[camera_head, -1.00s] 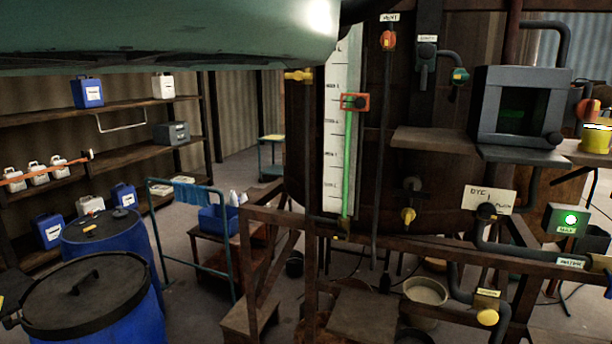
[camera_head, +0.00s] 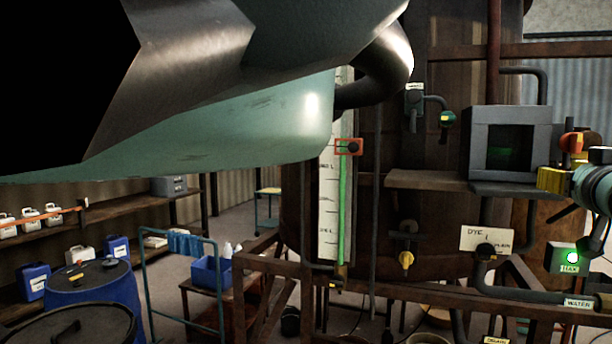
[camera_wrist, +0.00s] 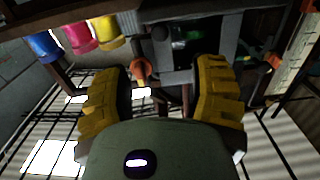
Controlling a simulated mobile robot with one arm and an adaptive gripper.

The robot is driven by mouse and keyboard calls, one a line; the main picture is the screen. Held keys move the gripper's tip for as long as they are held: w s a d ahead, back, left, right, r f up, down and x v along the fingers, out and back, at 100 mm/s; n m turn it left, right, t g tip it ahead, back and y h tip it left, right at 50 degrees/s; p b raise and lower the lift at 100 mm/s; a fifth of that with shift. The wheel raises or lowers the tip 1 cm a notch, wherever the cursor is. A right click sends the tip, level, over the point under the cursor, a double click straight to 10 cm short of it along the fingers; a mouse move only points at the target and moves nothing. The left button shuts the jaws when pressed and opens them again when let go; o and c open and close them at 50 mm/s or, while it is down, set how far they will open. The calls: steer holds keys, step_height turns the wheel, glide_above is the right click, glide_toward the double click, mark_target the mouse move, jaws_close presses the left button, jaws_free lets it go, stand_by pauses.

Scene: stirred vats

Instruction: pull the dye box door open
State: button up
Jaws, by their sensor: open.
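The dye box (camera_head: 509,112) is a grey box with a dark, green-tinted window, on a shelf at the right of the head view. Its door looks shut. My gripper (camera_head: 556,179) is at the right edge of the head view, just right of the box and a little below its middle. In the wrist view my gripper (camera_wrist: 162,78) shows two yellow fingers spread apart with nothing held between them. The grey box (camera_wrist: 224,42) shows beyond the fingertips, apart from them. I cannot make out the door handle clearly.
An orange valve (camera_head: 572,143) is close above my gripper. Blue, pink and yellow cups (camera_wrist: 78,37) are at the upper left of the wrist view. A shelf (camera_head: 425,179) juts out left of the box. Pipes and a green-lit HAX box (camera_head: 568,258) lie below.

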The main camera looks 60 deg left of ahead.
steer(key=p+x, duration=0.2)
steer(key=x, duration=0.2)
steer(key=p+x, duration=0.3)
steer(key=x, duration=0.2)
steer(key=shift+a+r, duration=0.2)
steer(key=shift+r, duration=0.05)
steer(key=shift+w+a+f+p, duration=0.2)
steer(key=shift+w+a+p, duration=0.25)
steer(key=shift+w, duration=0.3)
steer(key=shift+o, duration=0.4)
steer(key=shift+d, duration=0.1)
jaws_close()
